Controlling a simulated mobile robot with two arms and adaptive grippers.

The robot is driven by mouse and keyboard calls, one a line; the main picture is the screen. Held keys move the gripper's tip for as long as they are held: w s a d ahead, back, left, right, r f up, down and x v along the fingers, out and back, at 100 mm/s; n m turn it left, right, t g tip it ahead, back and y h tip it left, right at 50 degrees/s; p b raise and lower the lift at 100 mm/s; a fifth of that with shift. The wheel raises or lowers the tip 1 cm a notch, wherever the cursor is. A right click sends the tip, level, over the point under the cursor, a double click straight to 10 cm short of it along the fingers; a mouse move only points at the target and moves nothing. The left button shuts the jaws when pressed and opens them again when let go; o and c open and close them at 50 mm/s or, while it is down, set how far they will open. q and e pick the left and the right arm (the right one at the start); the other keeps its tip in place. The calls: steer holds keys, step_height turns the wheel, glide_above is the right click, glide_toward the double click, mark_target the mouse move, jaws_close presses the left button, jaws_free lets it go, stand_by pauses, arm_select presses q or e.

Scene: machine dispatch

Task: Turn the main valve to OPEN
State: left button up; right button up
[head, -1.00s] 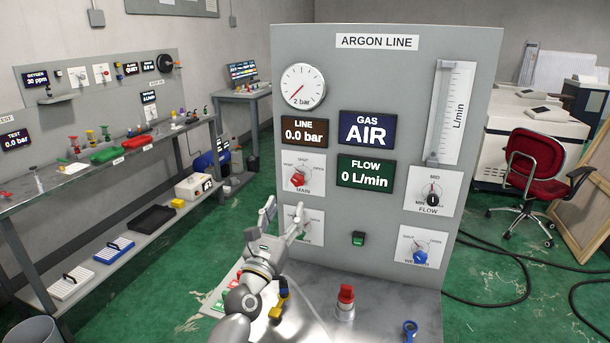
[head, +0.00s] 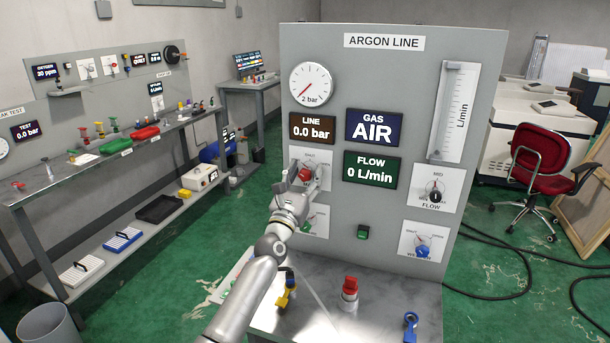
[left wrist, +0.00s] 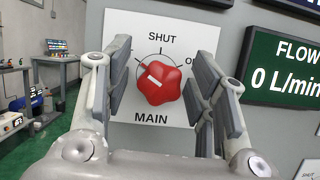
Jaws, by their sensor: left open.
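The main valve is a red star-shaped knob (left wrist: 160,84) on a white plate (left wrist: 122,24) marked SHUT at the top and MAIN below. Its white pointer mark aims to the upper left, away from the right-hand label, which is partly hidden by a finger. In the head view the red knob (head: 305,174) sits at the left of the grey ARGON LINE panel (head: 400,75). My left gripper (head: 303,181) is open in front of it. In the left wrist view the fingers (left wrist: 162,80) stand on either side of the knob, with visible gaps. My right gripper is not in view.
The LINE display (head: 312,128) reads 0.0 bar, the GAS display (head: 373,128) AIR and the FLOW display (head: 371,169) 0 L/min. Below, a bench (head: 385,300) holds a red-topped fitting (head: 350,292), a yellow one (head: 286,292) and a blue one (head: 411,325).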

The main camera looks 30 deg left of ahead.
arm_select(q)
steer(key=c, duration=1)
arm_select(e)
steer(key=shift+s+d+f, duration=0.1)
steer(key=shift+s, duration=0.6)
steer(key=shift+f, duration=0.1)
